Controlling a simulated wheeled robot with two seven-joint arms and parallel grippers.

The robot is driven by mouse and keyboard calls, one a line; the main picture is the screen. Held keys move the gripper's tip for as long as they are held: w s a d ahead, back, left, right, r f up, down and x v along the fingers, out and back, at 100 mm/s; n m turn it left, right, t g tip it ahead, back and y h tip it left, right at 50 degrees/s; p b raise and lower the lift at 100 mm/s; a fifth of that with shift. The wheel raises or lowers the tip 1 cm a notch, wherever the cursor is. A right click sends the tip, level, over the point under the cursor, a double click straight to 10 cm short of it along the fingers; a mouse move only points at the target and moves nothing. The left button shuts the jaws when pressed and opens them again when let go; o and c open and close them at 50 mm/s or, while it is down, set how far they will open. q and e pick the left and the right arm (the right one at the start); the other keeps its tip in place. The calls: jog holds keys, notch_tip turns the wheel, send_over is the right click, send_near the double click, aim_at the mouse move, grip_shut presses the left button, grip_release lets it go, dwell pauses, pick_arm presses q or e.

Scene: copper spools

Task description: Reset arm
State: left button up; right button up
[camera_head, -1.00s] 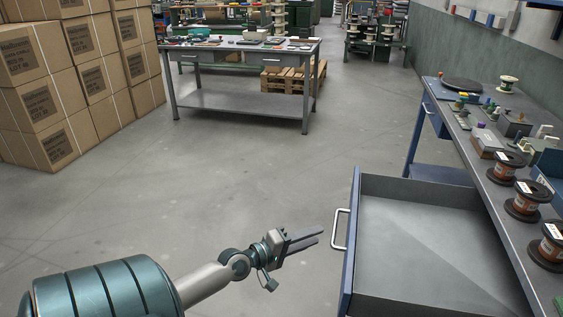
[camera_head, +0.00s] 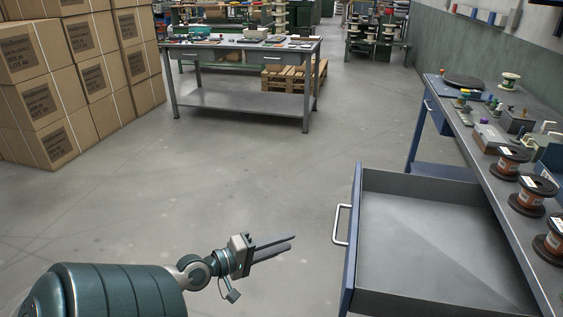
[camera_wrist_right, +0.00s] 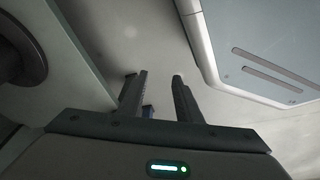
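My left gripper (camera_head: 292,242) reaches in from the lower left in the head view. Its two fingers are a little apart with nothing between them. It hangs over the floor, left of the open drawer (camera_head: 412,228) and clear of its handle (camera_head: 341,224). The drawer looks empty. My right gripper (camera_wrist_right: 160,75) shows only in the right wrist view. Its two fingers stand apart with a gap between them and hold nothing that I can see.
The workbench (camera_head: 432,92) on the right carries copper spools (camera_head: 533,195), small tools and boxes. Cardboard boxes (camera_head: 75,85) are stacked at the left. A metal table (camera_head: 240,97) stands further back, with a wooden pallet (camera_head: 283,77) by it. The floor between is free.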

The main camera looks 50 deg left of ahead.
dwell(0.6)
pick_arm(q)
jog(key=s+d+f+m+g+y+p, duration=0.1)
jog(key=s+d+f+m+g, duration=0.1)
jog(key=f, duration=0.7)
jog(key=s+d+f+m+g+p, duration=0.1)
jog(key=s+d+f+m+g, duration=0.15)
jog(key=f, duration=0.75)
jog(key=s+d+f+m+g+y+p, duration=0.1)
jog(key=s+f+m, duration=0.15)
jog(key=f, duration=0.65)
jog(key=s+d+f+m+g, duration=0.1)
jog(key=s+d+f+m, duration=0.2)
jog(key=d+f, duration=0.3)
jog(key=s+d+f+m+g+p, duration=0.1)
jog(key=s+d+f+m+g, duration=0.1)
jog(key=d+f, duration=0.4)
jog(key=s+d+f+m+g, duration=0.2)
jog(key=s+d+f+m, duration=0.2)
jog(key=d, duration=0.5)
notch_tip(320, 180, down, 2)
jog(key=shift+s+m+p, duration=0.3)
jog(key=shift+s+p, duration=0.05)
jog(key=shift+s, duration=0.25)
pick_arm(e)
jog(key=w+a+t, duration=0.2)
jog(key=a, duration=0.1)
jog(key=shift+w+a+t+y, duration=0.1)
jog(key=shift+w+t+y, duration=0.2)
jog(key=shift+t+y, duration=0.1)
